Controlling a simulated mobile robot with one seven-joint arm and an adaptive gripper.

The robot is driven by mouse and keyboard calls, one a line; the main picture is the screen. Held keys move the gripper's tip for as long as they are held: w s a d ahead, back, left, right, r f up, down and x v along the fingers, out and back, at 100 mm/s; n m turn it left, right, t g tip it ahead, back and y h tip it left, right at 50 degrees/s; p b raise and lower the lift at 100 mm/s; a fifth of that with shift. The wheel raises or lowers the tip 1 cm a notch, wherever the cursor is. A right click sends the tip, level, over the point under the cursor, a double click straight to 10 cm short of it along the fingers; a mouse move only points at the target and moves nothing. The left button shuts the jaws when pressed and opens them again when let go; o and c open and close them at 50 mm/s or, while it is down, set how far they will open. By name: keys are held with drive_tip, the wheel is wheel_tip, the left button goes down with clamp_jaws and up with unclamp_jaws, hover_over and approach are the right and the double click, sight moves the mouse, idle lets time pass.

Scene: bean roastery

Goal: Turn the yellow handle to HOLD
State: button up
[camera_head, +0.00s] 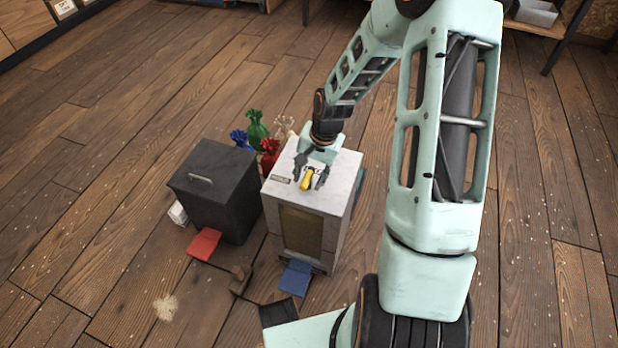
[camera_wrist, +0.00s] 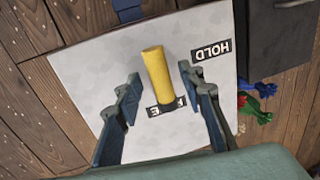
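The yellow handle (camera_head: 306,181) is on the white top of a box-shaped cabinet (camera_head: 342,178). In the wrist view the yellow handle (camera_wrist: 156,72) lies between my gripper's two fingers. One end covers the middle of a label (camera_wrist: 166,106) whose remaining letters look like F and E. The HOLD label (camera_wrist: 211,50) is to the right of the handle, upside down in that view, and clear of it. My gripper (camera_wrist: 160,80) is open, with a finger on each side of the handle and visible gaps. My gripper (camera_head: 312,177) is over the cabinet top in the head view.
A dark lidded bin (camera_head: 213,190) stands left of the cabinet. Several coloured sacks, including a green one (camera_head: 257,130), stand behind them. A red flap (camera_head: 204,244) and a blue one (camera_head: 296,277) are low in front. Open wooden floor (camera_head: 90,210) lies to the left.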

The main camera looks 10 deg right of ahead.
drive_tip(key=shift+c, duration=0.2)
clamp_jaws()
